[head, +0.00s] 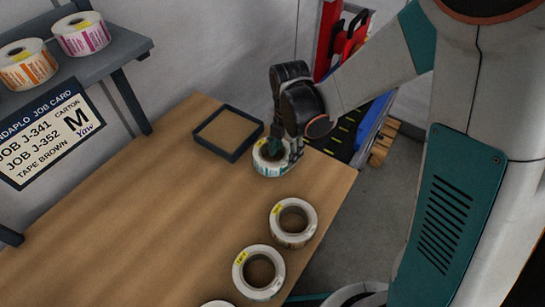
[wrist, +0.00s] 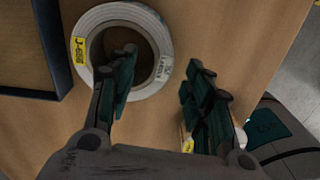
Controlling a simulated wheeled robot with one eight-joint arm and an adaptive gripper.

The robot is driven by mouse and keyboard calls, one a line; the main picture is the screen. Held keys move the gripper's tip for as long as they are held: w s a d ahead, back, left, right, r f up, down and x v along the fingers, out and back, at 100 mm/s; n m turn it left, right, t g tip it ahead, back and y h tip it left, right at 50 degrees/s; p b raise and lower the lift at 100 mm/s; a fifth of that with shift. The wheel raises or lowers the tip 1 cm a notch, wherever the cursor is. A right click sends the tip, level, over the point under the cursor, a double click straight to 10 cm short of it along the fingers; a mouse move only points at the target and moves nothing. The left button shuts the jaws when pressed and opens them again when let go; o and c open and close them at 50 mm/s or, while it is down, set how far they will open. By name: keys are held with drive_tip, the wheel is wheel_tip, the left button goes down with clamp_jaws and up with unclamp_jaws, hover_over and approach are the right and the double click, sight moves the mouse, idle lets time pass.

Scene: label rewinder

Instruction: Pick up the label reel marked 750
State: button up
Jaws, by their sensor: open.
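Several white label reels with yellow tags stand on the wooden table; I cannot read 750 on any of them. The farthest reel (head: 268,167) is under my gripper (head: 281,150) in the head view. In the wrist view this reel (wrist: 97,17) lies flat with its yellow tag at the left. My gripper (wrist: 160,75) is open there. One finger is over the reel's centre hole and the other is outside its right side; I cannot tell how deep they reach. A second reel (head: 293,244) and a third reel (head: 245,290) lie nearer.
A dark-framed square tray (head: 230,133) stands just left of the farthest reel. Another reel (head: 215,303) is cut off at the bottom edge. A shelf (head: 110,50) with two reels is at upper left. The table's left middle is clear.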

sight(285, 159)
drive_tip(key=shift+f+b, duration=1.2)
drive_tip(key=shift+f, duration=1.55)
drive_tip(key=shift+r, duration=0.1)
drive_tip(key=shift+c, duration=0.5)
clamp_jaws()
